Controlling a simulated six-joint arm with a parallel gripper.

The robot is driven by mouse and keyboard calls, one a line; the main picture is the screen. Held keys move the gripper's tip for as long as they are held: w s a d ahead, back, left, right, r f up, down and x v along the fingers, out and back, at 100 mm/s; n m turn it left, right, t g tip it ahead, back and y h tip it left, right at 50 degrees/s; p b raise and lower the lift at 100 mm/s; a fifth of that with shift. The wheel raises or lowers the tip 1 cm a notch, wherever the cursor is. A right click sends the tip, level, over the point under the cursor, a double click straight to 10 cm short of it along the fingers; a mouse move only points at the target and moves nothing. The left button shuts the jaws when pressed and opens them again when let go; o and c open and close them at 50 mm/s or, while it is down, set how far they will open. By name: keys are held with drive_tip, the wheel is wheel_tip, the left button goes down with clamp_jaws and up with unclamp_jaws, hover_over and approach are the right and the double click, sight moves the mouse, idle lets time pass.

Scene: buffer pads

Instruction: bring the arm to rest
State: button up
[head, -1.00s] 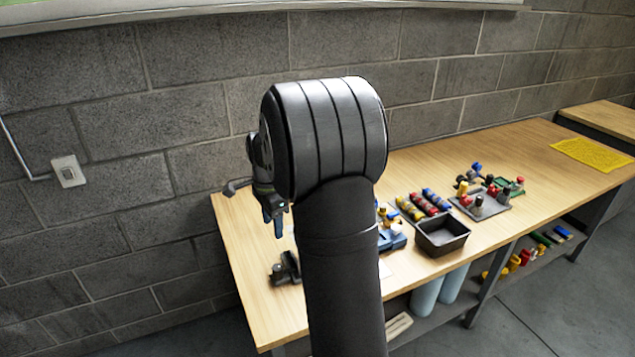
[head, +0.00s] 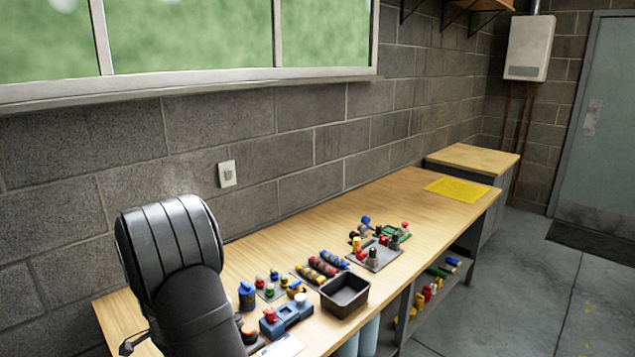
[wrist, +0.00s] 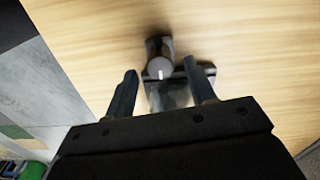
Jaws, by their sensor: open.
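My gripper (wrist: 162,82) shows in the wrist view with its two dark fingers spread apart and nothing held between them. Below and beyond the fingertips, a dark cylindrical part with a pale round face (wrist: 160,66) stands at a dark plate (wrist: 168,95) on the wooden bench top (wrist: 85,45). The fingers appear apart from it, though the exact height is hard to judge. In the head view my arm rises at the lower left over the bench, and the gripper fingers are hidden there.
The bench (head: 410,205) runs along a block wall. A black bin (head: 345,293), a blue block fixture (head: 286,317), rows of coloured parts (head: 322,266) and a grey plate with parts (head: 375,256) stand near the arm. A yellow mat (head: 458,190) lies at the far end, with bare wood before it.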

drive_tip(key=shift+f, duration=1.55)
wheel_tip(320, 180, up, 17)
wheel_tip(320, 180, down, 18)
drive_tip(key=shift+r, duration=0.25)
drive_tip(key=shift+r+n, duration=0.25)
drive_tip(key=shift+n, duration=0.25)
drive_tip(key=n, duration=0.4)
drive_tip(key=shift+n, duration=0.3)
wheel_tip(320, 180, up, 14)
drive_tip(key=shift+r, duration=0.25)
